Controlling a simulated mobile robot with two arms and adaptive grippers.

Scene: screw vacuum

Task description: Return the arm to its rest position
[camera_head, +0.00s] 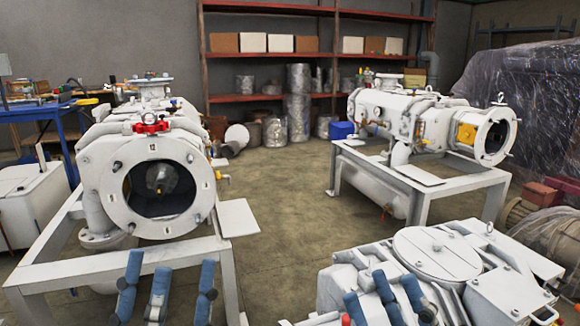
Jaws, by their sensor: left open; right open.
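My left gripper (160,287) is at the bottom left of the head view, its blue-and-grey fingers spread apart, open and empty. It appears in front of the left vacuum machine's stand. My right gripper (383,296) is at the bottom, right of centre, also open with nothing between its fingers. It overlaps the lower-right white machine (437,254) in the picture; I cannot tell how close they are. The left white screw vacuum machine (112,168) has a round numbered flange open towards me, with a dark bore and a shaft inside. Most of both arms is out of view.
Another white machine (402,115) stands on a metal frame at the right. Red shelves (268,98) with boxes and metal canisters line the back wall. A blue bench (60,128) and white cabinet (35,205) are at the left. The middle floor (285,215) is clear.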

